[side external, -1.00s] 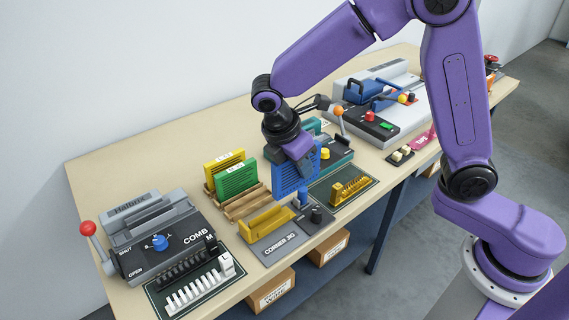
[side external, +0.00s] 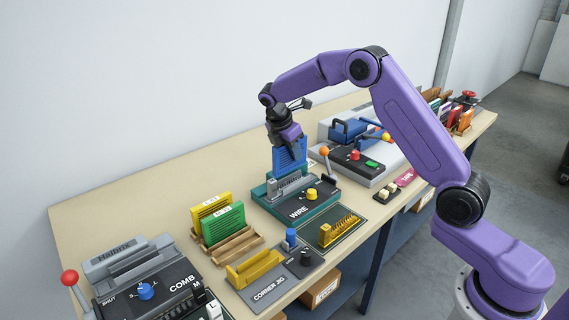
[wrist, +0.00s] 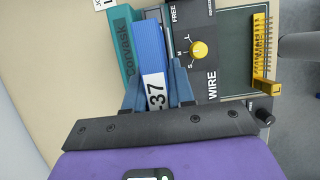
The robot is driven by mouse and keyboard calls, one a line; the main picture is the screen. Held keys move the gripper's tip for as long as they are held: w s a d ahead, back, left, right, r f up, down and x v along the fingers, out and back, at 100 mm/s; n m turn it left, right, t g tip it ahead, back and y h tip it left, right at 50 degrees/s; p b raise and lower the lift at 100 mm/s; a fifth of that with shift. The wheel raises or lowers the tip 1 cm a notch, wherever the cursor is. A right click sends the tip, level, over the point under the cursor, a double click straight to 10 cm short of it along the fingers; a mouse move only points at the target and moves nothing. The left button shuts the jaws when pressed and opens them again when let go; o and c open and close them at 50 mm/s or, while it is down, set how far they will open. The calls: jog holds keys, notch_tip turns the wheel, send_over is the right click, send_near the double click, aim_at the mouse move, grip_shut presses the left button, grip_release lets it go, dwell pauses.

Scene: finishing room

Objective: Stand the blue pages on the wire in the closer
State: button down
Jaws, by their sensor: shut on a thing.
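The blue pages (side external: 290,155) are upright in my gripper (side external: 287,141), over the back of the teal wire closer (side external: 262,196). Their lower edge goes behind the grey toothed part of the closer, so I cannot tell whether it rests on a wire. In the wrist view my gripper (wrist: 156,90) is shut on the blue pages (wrist: 150,48), with a finger on each side and a white label ending in 37 between them. The closer's black panel marked WIRE (wrist: 200,75) lies beside the pages, with its yellow knob (wrist: 198,49).
An orange-ball lever (side external: 324,151) stands at the closer's right. A mat with gold wire combs (side external: 340,231) and the corner jig (side external: 268,283) lie in front. The wooden rack (side external: 238,248) holds yellow and green pages. A large grey machine (side external: 335,160) stands behind right.

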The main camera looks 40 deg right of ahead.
aim_at(294, 168)
jog(key=shift+w+d+f, duration=0.15)
jog(key=shift+w+d, duration=0.15)
jog(key=shift+d, duration=0.4)
jog(key=shift+d+f, duration=0.1)
jog(key=shift+f, duration=2.75)
jog(key=shift+f, duration=0.6)
jog(key=c, duration=1.2)
grip_release()
jog(key=shift+c, duration=0.2)
jog(key=shift+r, duration=0.1)
jog(key=shift+v, duration=5.15)
jog(key=shift+a+r, duration=0.2)
jog(key=shift+r, duration=0.05)
